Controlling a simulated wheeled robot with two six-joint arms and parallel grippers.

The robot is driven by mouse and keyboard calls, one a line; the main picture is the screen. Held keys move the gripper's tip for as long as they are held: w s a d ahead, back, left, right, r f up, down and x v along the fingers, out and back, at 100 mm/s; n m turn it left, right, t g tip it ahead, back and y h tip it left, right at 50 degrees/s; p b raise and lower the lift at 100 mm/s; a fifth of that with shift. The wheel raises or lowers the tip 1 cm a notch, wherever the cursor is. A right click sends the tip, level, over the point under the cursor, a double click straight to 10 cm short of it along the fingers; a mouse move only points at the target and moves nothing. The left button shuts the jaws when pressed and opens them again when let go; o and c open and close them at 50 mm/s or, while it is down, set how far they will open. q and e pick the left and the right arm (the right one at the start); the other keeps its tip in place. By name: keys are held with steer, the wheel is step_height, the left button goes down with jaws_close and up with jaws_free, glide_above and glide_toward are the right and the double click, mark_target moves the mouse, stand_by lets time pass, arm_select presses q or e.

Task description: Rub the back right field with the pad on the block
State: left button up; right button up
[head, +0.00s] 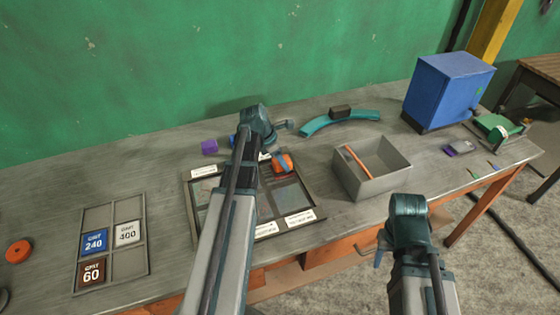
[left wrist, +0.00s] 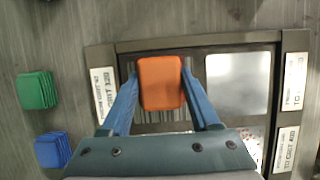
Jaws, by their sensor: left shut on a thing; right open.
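My left gripper (head: 278,160) is shut on an orange block (head: 286,162). In the left wrist view the block (left wrist: 160,83) sits between the two blue fingers. The framed board (head: 188,205) has several fields and white labels. The front right field (left wrist: 238,82) looks bright and shiny. My arm hides part of the board. My right gripper (head: 379,256) is open, low at the front right.
A grit tray (head: 128,282) with blocks marked 240, 400 and 60 lies left. A grey box (head: 372,188) holding an orange stick stands right of the board. Behind are a purple block (head: 209,147), a teal curved piece (head: 345,122) and a blue cabinet (head: 447,92).

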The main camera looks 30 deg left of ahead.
mark_target(273, 165)
arm_select(q)
steer(key=shift+s+a, duration=1.2)
steer(key=shift+s, duration=0.2)
steer(key=shift+w+d, duration=0.65)
steer(key=shift+w, duration=0.05)
step_height(273, 165, up, 9)
steer(key=p, duration=0.9)
steer(key=shift+f, duration=0.1)
